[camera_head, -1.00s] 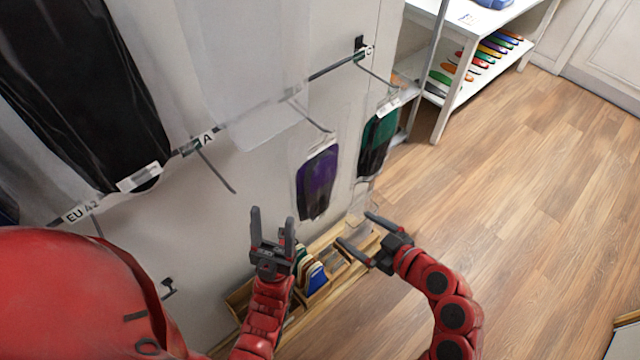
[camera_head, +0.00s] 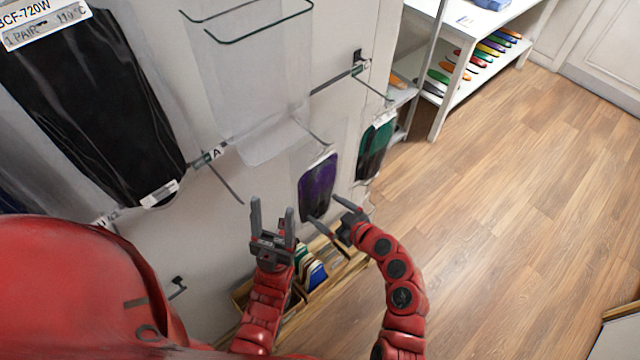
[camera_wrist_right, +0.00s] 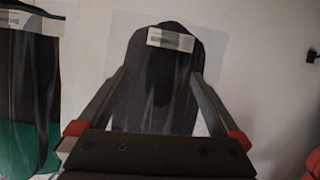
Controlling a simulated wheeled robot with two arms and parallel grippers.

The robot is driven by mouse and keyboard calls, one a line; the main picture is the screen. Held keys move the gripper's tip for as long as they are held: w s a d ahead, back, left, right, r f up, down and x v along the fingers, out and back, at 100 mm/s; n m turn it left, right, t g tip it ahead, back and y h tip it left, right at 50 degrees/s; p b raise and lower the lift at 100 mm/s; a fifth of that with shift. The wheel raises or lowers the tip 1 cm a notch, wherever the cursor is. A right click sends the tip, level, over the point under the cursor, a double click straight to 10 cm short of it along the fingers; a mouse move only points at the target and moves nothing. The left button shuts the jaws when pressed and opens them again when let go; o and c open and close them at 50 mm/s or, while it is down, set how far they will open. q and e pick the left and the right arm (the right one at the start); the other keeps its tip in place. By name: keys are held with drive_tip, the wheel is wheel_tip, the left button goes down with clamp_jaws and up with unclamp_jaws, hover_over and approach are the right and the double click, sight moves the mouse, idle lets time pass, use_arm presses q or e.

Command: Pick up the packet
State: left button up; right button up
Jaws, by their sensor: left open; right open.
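A clear packet with a purple and black insole pair (camera_head: 318,186) hangs on a wall hook in the head view. A green and black packet (camera_head: 375,146) hangs to its right. A large black packet (camera_head: 90,100) hangs at the left. My right gripper (camera_head: 333,212) is open just below and beside the purple packet. In the right wrist view, a packet with a black insole and white label (camera_wrist_right: 170,75) lies beyond the open fingers (camera_wrist_right: 162,100); I cannot tell whether they touch it. The green packet (camera_wrist_right: 30,130) is at the left there. My left gripper (camera_head: 271,208) is open and empty, pointing up.
A wooden bin (camera_head: 350,262) with upright cards stands low by the wall. Hook rods (camera_head: 218,172) stick out from the wall. A white shelf (camera_head: 455,95) with colored insoles stands at the back. The wooden floor (camera_head: 500,220) to the right is clear.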

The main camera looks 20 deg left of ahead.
drive_tip(key=shift+w+a+f, duration=0.15)
drive_tip(key=shift+a, duration=0.15)
drive_tip(key=c, duration=1.4)
